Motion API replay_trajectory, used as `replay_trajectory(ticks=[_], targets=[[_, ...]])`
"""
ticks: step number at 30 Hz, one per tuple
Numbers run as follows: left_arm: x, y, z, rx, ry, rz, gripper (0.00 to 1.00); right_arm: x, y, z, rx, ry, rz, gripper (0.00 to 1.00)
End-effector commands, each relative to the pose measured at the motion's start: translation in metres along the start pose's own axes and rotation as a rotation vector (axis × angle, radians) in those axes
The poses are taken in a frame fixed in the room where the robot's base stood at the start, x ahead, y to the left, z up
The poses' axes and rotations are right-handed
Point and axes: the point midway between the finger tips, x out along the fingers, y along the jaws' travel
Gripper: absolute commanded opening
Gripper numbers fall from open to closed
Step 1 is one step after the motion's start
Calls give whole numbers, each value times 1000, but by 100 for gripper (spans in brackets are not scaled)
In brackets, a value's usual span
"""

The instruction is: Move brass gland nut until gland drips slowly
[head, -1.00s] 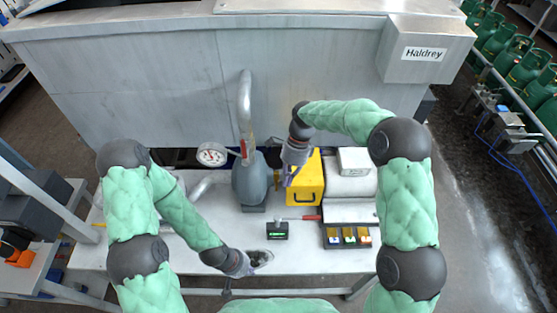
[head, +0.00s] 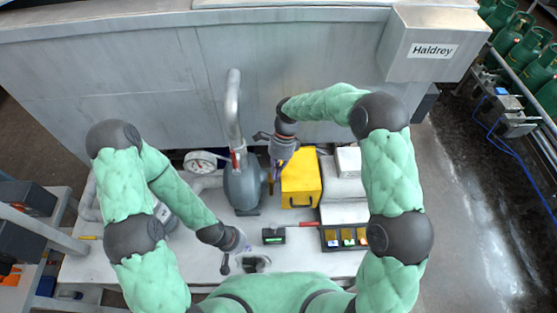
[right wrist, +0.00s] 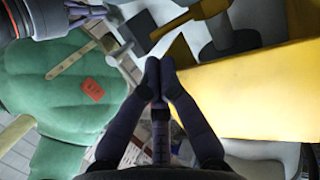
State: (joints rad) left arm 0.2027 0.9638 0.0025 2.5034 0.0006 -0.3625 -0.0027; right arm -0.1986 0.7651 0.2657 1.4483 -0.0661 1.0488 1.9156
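The grey pump (head: 241,188) stands on the pale bench, with a pipe rising behind it. A brass-coloured T-shaped part (right wrist: 190,20) shows at the top of the right wrist view; I cannot tell whether it is the gland nut. My right gripper (head: 278,170) points down between the pump and a yellow box. In the right wrist view its fingertips (right wrist: 160,64) are together, with nothing visible between them.
The yellow box (head: 301,185) stands close to the right gripper. A dial gauge (head: 201,161) is left of the pump. A small box with a green display (head: 274,236), a red-handled tool (head: 304,223) and a tray of coloured compartments (head: 345,249) lie in front.

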Motion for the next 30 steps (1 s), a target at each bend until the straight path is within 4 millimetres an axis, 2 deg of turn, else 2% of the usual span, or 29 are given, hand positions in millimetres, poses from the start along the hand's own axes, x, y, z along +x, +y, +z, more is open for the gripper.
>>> replay_trajectory(ticks=[3, 10, 15, 26, 30], targets=[[0, 0, 0, 0, 0, 0, 0, 23, 1, 0, 0, 1, 5, 0], [-2, 1, 0, 0, 0, 0, 0, 50, 0, 0, 1, 0, 1, 0], [-2, 1, 0, 0, 0, 0, 0, 58, 0, 0, 0, 0, 0, 0], [-2, 0, 0, 0, 0, 0, 0, 60, 0, 0, 0, 0, 0, 0], [4, -1, 0, 0, 0, 0, 0, 72, 1, -1, 0, 0, 2, 0]])
